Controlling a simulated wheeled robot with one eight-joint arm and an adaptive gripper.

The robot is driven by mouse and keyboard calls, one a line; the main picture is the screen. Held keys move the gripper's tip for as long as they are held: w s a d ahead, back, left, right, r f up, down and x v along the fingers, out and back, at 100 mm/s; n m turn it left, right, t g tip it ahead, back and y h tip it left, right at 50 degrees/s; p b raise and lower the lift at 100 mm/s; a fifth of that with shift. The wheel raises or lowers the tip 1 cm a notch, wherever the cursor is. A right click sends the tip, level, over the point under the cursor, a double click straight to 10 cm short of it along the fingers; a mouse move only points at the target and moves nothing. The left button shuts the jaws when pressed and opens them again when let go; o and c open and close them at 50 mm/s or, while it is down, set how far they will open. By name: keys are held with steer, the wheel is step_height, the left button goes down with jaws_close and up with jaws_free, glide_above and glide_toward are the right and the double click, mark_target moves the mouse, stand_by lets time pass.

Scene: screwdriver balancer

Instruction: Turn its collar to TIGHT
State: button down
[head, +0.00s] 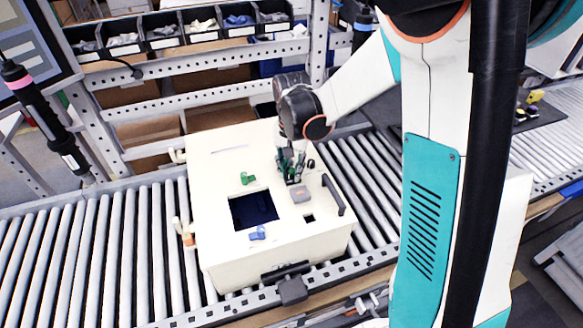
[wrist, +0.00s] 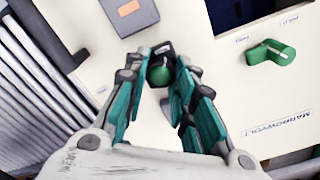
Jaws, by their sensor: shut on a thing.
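My gripper (head: 291,168) is over the top of a white box (head: 215,150). In the wrist view its fingers (wrist: 161,62) are closed around a small dark and green knob (wrist: 160,75) on the box top. The fingers hide much of the knob, and I cannot read a TIGHT mark. A second dark tool (head: 363,28) hangs at the back, partly cut off. I cannot make out a collar marking on either.
The box stands on a roller conveyor (head: 110,240). On its top are a green handle (head: 247,178), a square dark opening (head: 254,210), a blue piece (head: 257,233), a grey block (head: 300,195) and a black handle (head: 333,195). Parts bins (head: 160,32) stand behind.

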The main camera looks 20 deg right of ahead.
mark_target(292, 170)
stand_by(0.4)
steer(key=c, duration=1.6)
jaws_free()
steer(key=shift+r, duration=0.1)
step_height(292, 170, up, 12)
steer(key=shift+f, duration=0.1)
steer(key=s+n+t+b, duration=0.1)
steer(key=s+n+t, duration=0.1)
steer(key=s, duration=0.4)
steer(key=s+n+t+b, duration=0.1)
steer(key=s+n+t, duration=0.1)
steer(key=s, duration=0.5)
steer(key=s+n+t+b, duration=0.1)
steer(key=s+n+t, duration=0.2)
steer(key=s, duration=0.3)
steer(key=shift+s+a+n+b, duration=0.15)
steer(key=shift+n+b, duration=0.15)
